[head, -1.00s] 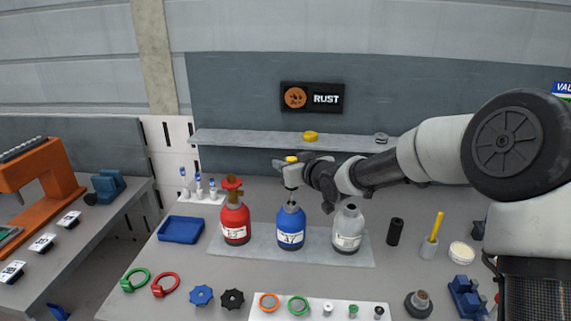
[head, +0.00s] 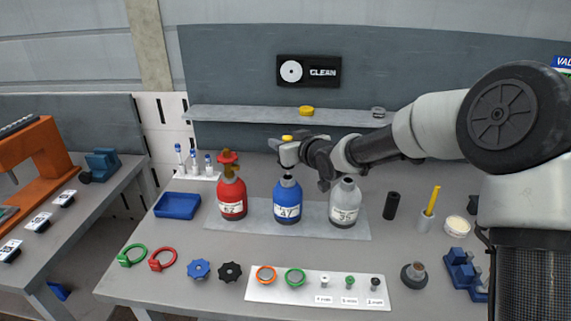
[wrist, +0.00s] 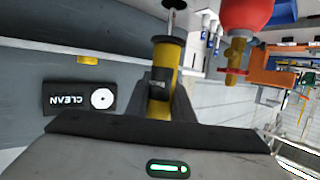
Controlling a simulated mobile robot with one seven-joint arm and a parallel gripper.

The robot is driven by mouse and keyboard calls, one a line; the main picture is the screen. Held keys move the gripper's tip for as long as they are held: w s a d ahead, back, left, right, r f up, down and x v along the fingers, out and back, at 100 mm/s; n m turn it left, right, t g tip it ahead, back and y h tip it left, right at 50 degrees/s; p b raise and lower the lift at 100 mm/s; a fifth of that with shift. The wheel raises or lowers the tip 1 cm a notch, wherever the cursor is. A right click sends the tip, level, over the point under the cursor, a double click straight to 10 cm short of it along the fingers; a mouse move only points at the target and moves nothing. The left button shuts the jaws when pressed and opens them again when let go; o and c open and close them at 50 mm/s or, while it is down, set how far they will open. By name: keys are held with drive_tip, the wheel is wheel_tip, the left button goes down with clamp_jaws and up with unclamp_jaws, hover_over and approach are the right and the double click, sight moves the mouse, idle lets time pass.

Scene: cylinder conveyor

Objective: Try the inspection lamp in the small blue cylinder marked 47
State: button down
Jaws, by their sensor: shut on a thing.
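The small blue cylinder (head: 287,203), with a white label that seems to read 47, stands upright on a grey mat (head: 255,230) between a red and a grey cylinder. My gripper (head: 288,152) is shut on the yellow and black inspection lamp (head: 287,138) directly above its neck. The wall display (head: 308,71) shows a pale disc and reads CLEAN.
The red cylinder (head: 232,197) with its valve on top stands close at left, the grey cylinder (head: 343,203) close at right. A shelf (head: 250,115) runs behind. A blue tray (head: 177,205), rings, handwheels and a white parts board (head: 255,289) lie around the mat.

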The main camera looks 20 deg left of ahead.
drive_tip(key=shift+r, duration=0.1)
idle(0.4)
wheel_tip(320, 180, up, 10)
drive_tip(key=p, duration=0.7)
idle(0.7)
idle(1.2)
